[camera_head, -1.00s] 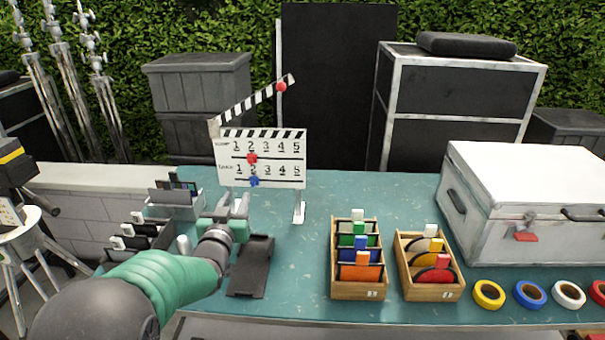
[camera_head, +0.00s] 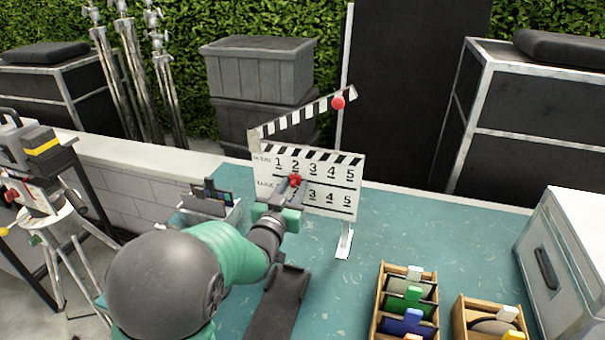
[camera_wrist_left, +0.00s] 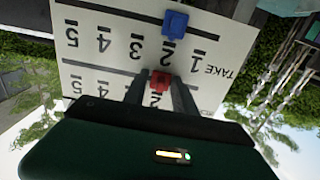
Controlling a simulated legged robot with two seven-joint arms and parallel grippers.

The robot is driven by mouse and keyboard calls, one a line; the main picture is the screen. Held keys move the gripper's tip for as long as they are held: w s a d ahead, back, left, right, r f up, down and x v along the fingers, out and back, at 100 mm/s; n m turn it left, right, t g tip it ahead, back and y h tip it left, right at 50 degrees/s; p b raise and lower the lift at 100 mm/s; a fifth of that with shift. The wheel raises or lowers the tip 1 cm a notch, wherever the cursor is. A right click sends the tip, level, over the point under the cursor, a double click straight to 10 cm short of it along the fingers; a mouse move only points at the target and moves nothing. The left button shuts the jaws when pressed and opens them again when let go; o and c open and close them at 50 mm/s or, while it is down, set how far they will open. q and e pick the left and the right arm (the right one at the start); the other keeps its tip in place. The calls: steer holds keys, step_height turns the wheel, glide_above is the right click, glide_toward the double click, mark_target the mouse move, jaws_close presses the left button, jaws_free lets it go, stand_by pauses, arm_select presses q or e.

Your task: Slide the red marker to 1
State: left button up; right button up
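The clapperboard (camera_head: 330,172) stands upright on the table with two rows of numbers 1 to 5. The red marker (camera_head: 294,179) sits at 2 on the upper row's slider line. My left gripper (camera_head: 287,192) is at the board, in front of this marker. In the left wrist view, which shows the board upside down, the red marker (camera_wrist_left: 160,82) lies between the two fingertips (camera_wrist_left: 161,88). I cannot tell whether the fingers press on it. The blue marker (camera_wrist_left: 175,23) is near 2 on the lower row; in the head view the gripper hides it. My right gripper is not in view.
A dark flat tray (camera_head: 277,305) lies below my left arm. Wooden boxes with coloured dividers (camera_head: 379,300) and a white case (camera_head: 575,255) are at the right. A small holder (camera_head: 210,207) stands left of the board. The table between board and boxes is clear.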

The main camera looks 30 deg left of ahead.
arm_select(q)
steer(key=shift+a+r, duration=0.1)
steer(key=shift+s+r, duration=0.2)
steer(key=shift+s, duration=0.1)
steer(key=shift+c, duration=0.4)
steer(key=shift+w, duration=0.1)
jaws_close()
steer(key=shift+f, duration=0.15)
stand_by(0.5)
